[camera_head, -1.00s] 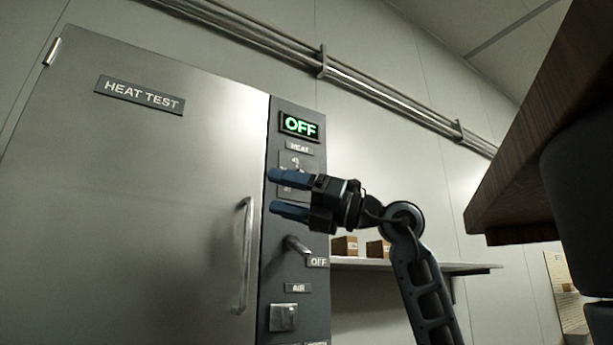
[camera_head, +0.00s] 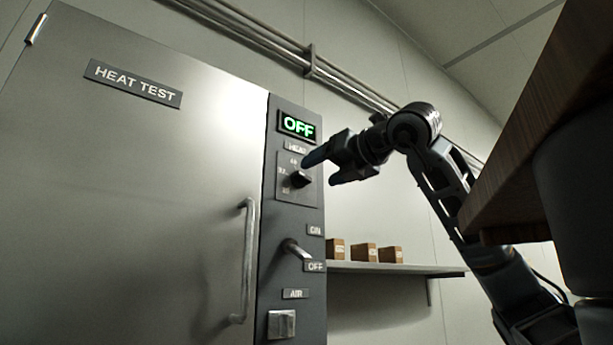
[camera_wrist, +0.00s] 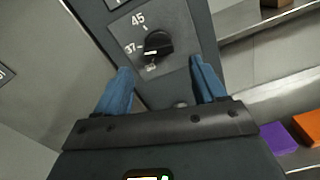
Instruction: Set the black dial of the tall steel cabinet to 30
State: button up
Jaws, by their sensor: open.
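The tall steel cabinet (camera_head: 130,200) is at the left in the head view, with a dark control panel along its right edge. The black dial (camera_head: 300,179) is on this panel under the HEAT label. It also shows in the wrist view (camera_wrist: 160,43), with 45 above it, 37 to its left and a partly legible number below. Its white mark points lower left, seemingly between 37 and the lower number. My gripper (camera_head: 323,168) is open and empty, just right of the dial in the head view. In the wrist view the dial lies ahead between the blue fingers, apart from them.
Below the dial are a lever switch (camera_head: 297,249) with ON and OFF labels and a square AIR control (camera_head: 281,324). The green display (camera_head: 298,125) reads OFF. The door handle (camera_head: 247,260) stands out left of the panel. A shelf (camera_head: 400,268) with small boxes is right of it.

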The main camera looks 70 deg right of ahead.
aim_at(305, 178)
jog(key=p+x, duration=0.2)
jog(key=x, duration=0.3)
jog(key=shift+r, duration=0.1)
jog(key=shift+w+d, duration=0.25)
jog(key=shift+w, duration=0.3)
jog(key=c, duration=1.1)
jog(key=shift+o, duration=0.2)
